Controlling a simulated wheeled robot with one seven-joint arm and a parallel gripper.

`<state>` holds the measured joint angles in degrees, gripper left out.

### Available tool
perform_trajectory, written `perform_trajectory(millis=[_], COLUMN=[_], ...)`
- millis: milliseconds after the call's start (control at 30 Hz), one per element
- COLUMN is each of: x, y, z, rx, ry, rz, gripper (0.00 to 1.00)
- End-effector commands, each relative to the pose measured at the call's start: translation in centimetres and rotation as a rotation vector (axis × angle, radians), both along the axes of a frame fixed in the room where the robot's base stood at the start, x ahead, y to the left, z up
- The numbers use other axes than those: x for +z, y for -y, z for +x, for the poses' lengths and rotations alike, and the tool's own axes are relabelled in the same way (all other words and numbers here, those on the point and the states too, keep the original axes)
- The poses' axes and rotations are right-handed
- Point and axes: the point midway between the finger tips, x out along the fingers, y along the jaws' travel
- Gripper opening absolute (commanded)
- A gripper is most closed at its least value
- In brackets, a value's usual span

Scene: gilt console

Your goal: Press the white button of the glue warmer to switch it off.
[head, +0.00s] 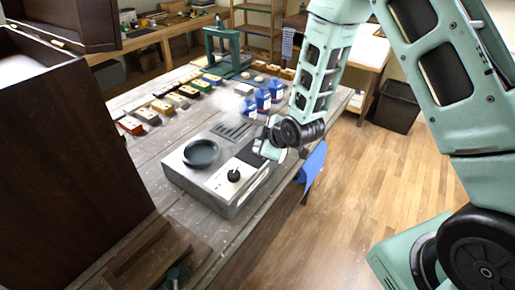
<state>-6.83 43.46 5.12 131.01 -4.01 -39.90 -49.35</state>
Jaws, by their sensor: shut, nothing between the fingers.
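The glue warmer (196,180) is a pale grey box on the workbench in the head view. It has a dark round pot (201,153) on top, a black knob (233,175) on a light panel, and dark slots at its back. I cannot make out the white button; it is too small to tell or hidden. My gripper (273,152) is shut and empty at the right end of the warmer, over or beside its back right corner. My wrist covers part of that side. I cannot tell whether the fingers touch the warmer.
Blue bottles (263,101) stand just behind my gripper. Rows of small blocks (162,107) and a green press (222,50) are farther back. A blue cloth (313,165) hangs at the bench's right edge. A dark cabinet (65,170) fills the left.

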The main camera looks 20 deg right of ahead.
Motion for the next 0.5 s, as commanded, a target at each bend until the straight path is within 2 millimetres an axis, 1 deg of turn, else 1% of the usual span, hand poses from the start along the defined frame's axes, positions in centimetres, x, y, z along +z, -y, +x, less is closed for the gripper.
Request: perform_trajectory(millis=[233,500], x=[0.2,1.6], y=[0.0,0.0], z=[0.0,0.0], rx=[0.000,0.000], ry=[0.000,0.000], rz=[0.000,0.000], gripper=[0.00,0.00])
